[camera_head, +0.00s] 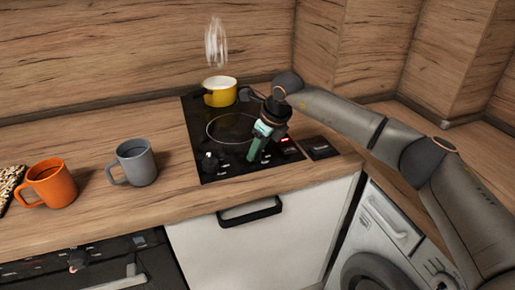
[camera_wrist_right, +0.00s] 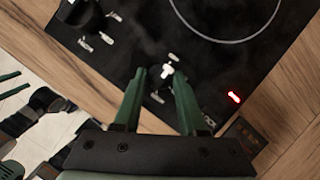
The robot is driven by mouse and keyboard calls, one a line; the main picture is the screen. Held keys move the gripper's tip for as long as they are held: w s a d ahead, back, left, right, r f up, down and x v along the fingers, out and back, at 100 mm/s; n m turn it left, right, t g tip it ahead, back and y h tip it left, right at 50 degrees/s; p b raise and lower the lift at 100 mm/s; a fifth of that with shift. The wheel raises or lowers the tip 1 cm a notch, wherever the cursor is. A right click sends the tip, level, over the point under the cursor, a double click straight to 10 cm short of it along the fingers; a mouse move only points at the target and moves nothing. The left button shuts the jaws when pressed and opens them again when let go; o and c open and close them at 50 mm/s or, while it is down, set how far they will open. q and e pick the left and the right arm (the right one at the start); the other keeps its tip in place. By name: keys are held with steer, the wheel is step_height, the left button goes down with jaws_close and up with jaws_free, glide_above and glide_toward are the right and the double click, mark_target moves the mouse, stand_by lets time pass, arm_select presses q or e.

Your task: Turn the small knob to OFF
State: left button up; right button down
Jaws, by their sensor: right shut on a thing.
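The small knob (camera_wrist_right: 166,71) is on the front part of the black cooktop (camera_head: 228,172). Only its pale pointer area shows clearly; the rest is hidden between the fingers. My right gripper (camera_head: 254,159) reaches down from the right with green fingers. It is shut on the small knob, as the right wrist view (camera_wrist_right: 158,76) also shows. The knob's exact setting cannot be read. Two green fingers, apparently of my left gripper (camera_wrist_right: 12,84), show with a gap at the left edge of the wrist view, empty.
A larger black knob (camera_head: 210,161) sits left of the gripper. A yellow pot (camera_head: 220,98) steams at the back. A grey mug (camera_head: 136,165) and an orange mug (camera_head: 52,185) stand left. A red light (camera_wrist_right: 234,97) glows. A dark socket panel (camera_head: 319,149) is at the right.

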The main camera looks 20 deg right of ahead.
steer(key=c, duration=0.7)
jaws_free()
steer(key=shift+o, duration=1.2)
steer(key=v, duration=1.2)
steer(key=shift+r, duration=0.35)
